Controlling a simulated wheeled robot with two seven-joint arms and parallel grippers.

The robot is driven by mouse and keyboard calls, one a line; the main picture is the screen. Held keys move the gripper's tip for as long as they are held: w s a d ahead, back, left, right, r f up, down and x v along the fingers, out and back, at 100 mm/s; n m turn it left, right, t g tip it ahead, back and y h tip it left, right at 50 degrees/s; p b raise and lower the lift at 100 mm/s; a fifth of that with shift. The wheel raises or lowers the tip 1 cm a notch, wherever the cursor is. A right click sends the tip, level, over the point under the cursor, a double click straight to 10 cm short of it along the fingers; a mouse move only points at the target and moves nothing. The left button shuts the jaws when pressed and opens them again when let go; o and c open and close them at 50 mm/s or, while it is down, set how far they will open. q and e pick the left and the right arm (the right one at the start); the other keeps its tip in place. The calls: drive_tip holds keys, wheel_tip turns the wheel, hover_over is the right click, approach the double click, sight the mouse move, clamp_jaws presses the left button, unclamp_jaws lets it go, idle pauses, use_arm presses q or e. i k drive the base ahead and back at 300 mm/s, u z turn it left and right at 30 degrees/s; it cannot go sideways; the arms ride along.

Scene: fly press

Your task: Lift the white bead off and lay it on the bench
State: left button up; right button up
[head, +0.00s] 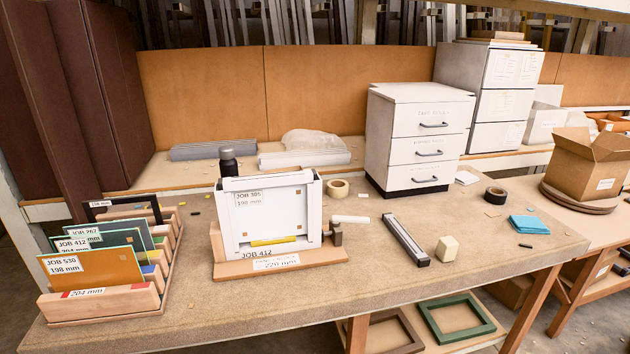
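A white upright frame (228,222) stands on a wooden base (225,272) in the middle of the bench (350,298). A white strip (268,181) runs along its top edge; this looks like the white bead, but I cannot be sure. Below it, inside the frame, is a white panel (275,217) labelled JOB 305, 198 mm. A yellow strip (272,241) lies across the panel's lower part. A grey clamp-like part (336,235) with a white round handle (350,219) is at the frame's right side. Neither gripper is in view.
A wooden rack (95,303) of labelled panels stands at the left. A dark bar (406,240), a cream block (447,249) and a blue cloth (529,225) lie at the right. The front bench strip is clear.

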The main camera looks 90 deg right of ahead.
sight(259, 181)
drive_tip(key=z, duration=2.7)
drive_tip(key=k, duration=0.5)
drive_tip(key=z, duration=1.45)
drive_tip(key=i, duration=1.2)
drive_tip(key=u, duration=3)
drive_tip(key=i, duration=0.1)
drive_tip(key=z, duration=0.3)
